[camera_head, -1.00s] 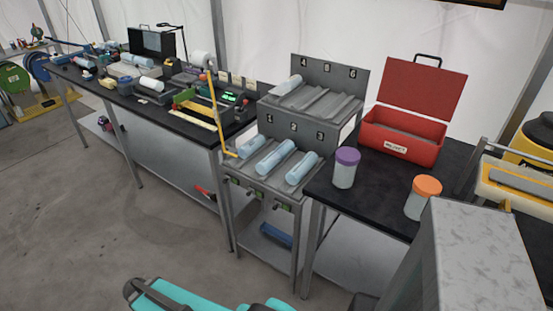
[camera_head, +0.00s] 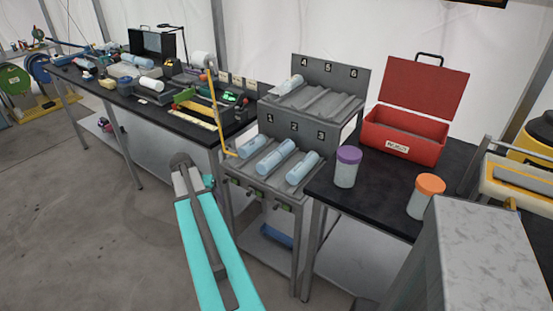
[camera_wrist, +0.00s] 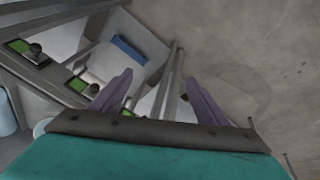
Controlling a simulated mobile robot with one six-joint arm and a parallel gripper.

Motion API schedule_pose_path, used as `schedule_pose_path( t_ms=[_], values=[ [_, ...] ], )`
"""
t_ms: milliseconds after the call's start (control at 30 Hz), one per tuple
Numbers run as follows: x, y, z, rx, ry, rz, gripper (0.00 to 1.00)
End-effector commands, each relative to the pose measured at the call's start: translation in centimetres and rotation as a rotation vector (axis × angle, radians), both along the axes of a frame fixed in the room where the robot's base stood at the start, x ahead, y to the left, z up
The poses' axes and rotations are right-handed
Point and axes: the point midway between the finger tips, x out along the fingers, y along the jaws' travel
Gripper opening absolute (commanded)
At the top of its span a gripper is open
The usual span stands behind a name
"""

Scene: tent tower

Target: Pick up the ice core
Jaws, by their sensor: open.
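Pale blue ice cores lie in the numbered rack: one in slot 1 (camera_head: 251,147), one in slot 2 (camera_head: 276,157), one in slot 3 (camera_head: 302,168) and one in upper slot 4 (camera_head: 289,85). Nothing in view marks out one core. My gripper (camera_wrist: 160,98) shows in the wrist view with its two purple-grey fingers spread and nothing between them. It points down past the rack's front toward the floor, apart from the cores. In the head view my turquoise arm stands left of the rack, and the fingers cannot be made out.
The grey rack (camera_head: 294,209) has levers on its front and a blue item (camera_head: 276,236) on its lower shelf. A yellow pole (camera_head: 216,110) stands at its left. At right are a purple-lidded jar (camera_head: 347,168), an orange-lidded jar (camera_head: 425,196) and an open red case (camera_head: 402,136).

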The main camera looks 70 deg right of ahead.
Motion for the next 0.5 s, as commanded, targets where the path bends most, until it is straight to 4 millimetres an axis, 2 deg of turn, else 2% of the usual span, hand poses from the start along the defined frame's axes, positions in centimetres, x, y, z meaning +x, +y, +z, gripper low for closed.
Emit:
schedule_pose_path(
  t_ms=[33,200,400,500],
  values=[
    [-0.8,-2.5,1.6,-0.027,-0.018,-0.047,0.69],
    [-4.5,-9.3,7.1,-0.113,-0.068,-0.201,0.69],
    [-9.9,-16.0,13.7,-0.211,-0.122,-0.373,0.69],
    [-12.3,-18.2,16.4,-0.251,-0.141,-0.439,0.69]
  ],
)
